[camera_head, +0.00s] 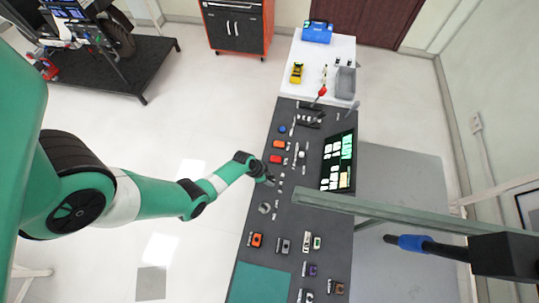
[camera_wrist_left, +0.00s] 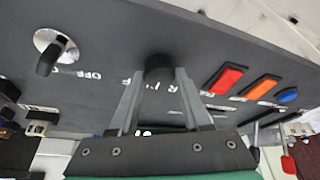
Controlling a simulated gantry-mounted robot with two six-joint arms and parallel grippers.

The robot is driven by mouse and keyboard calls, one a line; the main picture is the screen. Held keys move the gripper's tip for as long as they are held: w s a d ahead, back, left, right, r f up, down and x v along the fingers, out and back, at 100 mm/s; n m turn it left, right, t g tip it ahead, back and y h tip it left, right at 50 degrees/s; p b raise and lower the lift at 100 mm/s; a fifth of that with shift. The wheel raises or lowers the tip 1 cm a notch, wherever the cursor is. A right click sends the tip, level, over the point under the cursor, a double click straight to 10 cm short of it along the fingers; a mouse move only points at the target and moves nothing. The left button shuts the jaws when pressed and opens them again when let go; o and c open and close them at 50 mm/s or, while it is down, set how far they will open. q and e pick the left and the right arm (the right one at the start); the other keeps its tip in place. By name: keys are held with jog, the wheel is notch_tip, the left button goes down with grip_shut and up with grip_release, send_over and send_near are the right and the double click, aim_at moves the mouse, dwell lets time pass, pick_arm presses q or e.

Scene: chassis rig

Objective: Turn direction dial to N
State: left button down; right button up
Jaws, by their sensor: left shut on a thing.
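The direction dial (camera_wrist_left: 159,63) is a dark round knob on the black control panel (camera_wrist_left: 120,42). My left gripper (camera_wrist_left: 159,78) is shut on it, with one grey finger on each side. Faint white letters are printed on the panel beside the fingers, and an R seems readable. The fingers partly cover the lettering, and I cannot tell which letter the dial points to. In the head view my left gripper (camera_head: 271,181) reaches down to the panel's left edge, and the dial is too small and covered to make out.
A silver switch with a black handle (camera_wrist_left: 55,50) is left of the dial, beside an OFF label. Red (camera_wrist_left: 224,78), orange (camera_wrist_left: 262,87) and blue (camera_wrist_left: 288,95) buttons are to its right. A lit screen (camera_head: 338,160) and a white table (camera_head: 313,55) lie beyond.

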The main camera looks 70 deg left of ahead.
pick_arm(q)
jog(key=shift+c, duration=1.8)
grip_release()
jog(key=p+v, duration=1)
jog(key=v, duration=0.1)
jog(key=shift+r+p, duration=0.3)
jog(key=shift+p, duration=0.1)
jog(key=shift+s, duration=0.15)
